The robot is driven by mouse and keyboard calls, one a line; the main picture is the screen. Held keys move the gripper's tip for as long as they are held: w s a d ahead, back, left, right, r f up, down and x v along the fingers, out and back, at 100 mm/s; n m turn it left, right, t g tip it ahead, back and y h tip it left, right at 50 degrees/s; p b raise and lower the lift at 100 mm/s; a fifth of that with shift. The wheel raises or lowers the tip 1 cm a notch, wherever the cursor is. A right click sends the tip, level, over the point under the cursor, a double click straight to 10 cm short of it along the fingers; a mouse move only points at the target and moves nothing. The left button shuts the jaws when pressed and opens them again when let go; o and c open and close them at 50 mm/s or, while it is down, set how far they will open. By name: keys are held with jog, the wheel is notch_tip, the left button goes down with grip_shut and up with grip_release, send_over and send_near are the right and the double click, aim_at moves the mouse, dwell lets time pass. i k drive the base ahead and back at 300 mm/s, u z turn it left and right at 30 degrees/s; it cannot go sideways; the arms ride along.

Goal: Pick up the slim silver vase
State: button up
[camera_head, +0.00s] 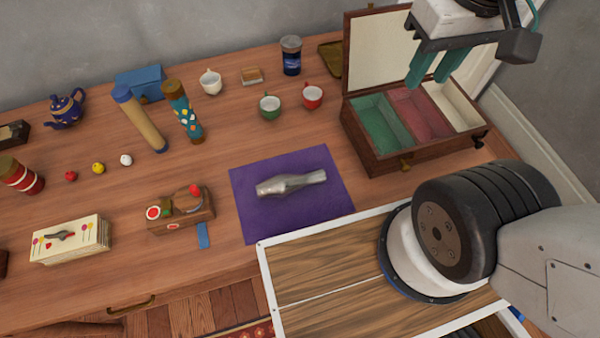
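The slim silver vase (291,184) lies on its side on a purple cloth (250,212) on the wooden table. Its narrow end points to the right and slightly up in the picture. My gripper (433,68) is at the upper right, raised over the open wooden box, well apart from the vase. Its two green fingers stand a little apart, with nothing seen between them.
The open box (415,153) with lined compartments stands right of the cloth. A wooden block toy (180,212) is to the left.

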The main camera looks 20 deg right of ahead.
aim_at(280, 186)
jog(key=k, duration=0.5)
jog(key=z, duration=1.75)
jog(key=k, duration=0.95)
jog(key=u, duration=1.25)
jog(key=i, duration=0.5)
jog(key=u, duration=0.05)
